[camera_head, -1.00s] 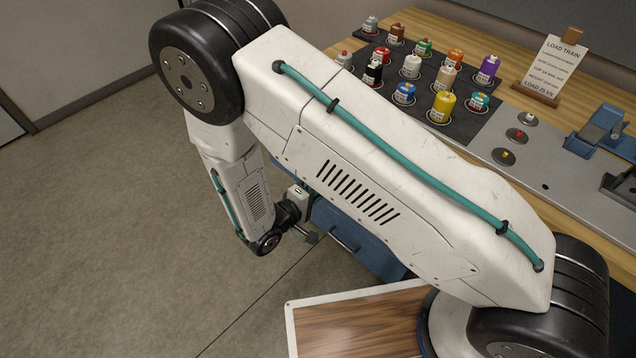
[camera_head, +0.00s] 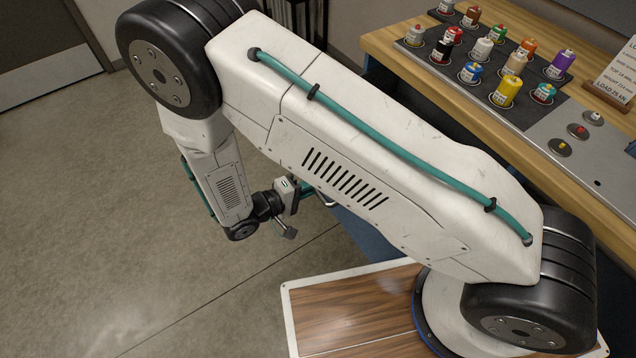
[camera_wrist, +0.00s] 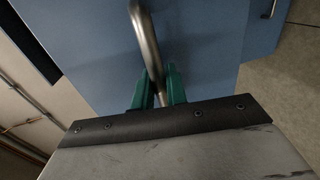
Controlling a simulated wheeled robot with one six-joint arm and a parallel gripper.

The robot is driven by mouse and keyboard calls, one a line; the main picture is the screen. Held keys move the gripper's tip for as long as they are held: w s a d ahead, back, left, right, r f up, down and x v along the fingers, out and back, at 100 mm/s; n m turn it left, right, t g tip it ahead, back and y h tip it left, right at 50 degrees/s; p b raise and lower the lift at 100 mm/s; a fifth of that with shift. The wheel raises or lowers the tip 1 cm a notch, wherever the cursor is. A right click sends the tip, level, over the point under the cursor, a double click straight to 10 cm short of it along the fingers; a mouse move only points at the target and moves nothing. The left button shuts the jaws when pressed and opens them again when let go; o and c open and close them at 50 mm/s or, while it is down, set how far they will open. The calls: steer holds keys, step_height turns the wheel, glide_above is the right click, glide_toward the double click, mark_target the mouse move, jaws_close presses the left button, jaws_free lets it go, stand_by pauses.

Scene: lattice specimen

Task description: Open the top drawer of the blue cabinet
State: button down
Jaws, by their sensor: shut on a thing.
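My gripper (camera_wrist: 157,88) has green fingers shut on a metal bar handle (camera_wrist: 146,42) in the wrist view. The handle is fixed to a flat blue drawer front (camera_wrist: 90,60) of the blue cabinet. In the head view my gripper (camera_head: 304,188) is partly hidden by my arm, with a bit of the handle (camera_head: 328,201) beside it. Only a strip of the blue cabinet (camera_head: 366,236) shows there, under the bench. A dark strip runs along the upper left edge of the blue front in the wrist view; I cannot tell how far the drawer stands out.
The wooden bench (camera_head: 375,47) stands at the right, with several coloured canisters on a dark mat (camera_head: 415,55). A sign (camera_head: 612,85) and a grey panel (camera_head: 545,130) are farther right. Another handle (camera_wrist: 268,9) shows at the wrist view's upper right. The floor at left is clear.

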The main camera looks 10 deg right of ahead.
steer(key=shift+a, duration=0.15)
steer(key=c, duration=1.5)
jaws_free()
steer(key=shift+o, duration=0.2)
steer(key=v, duration=0.8)
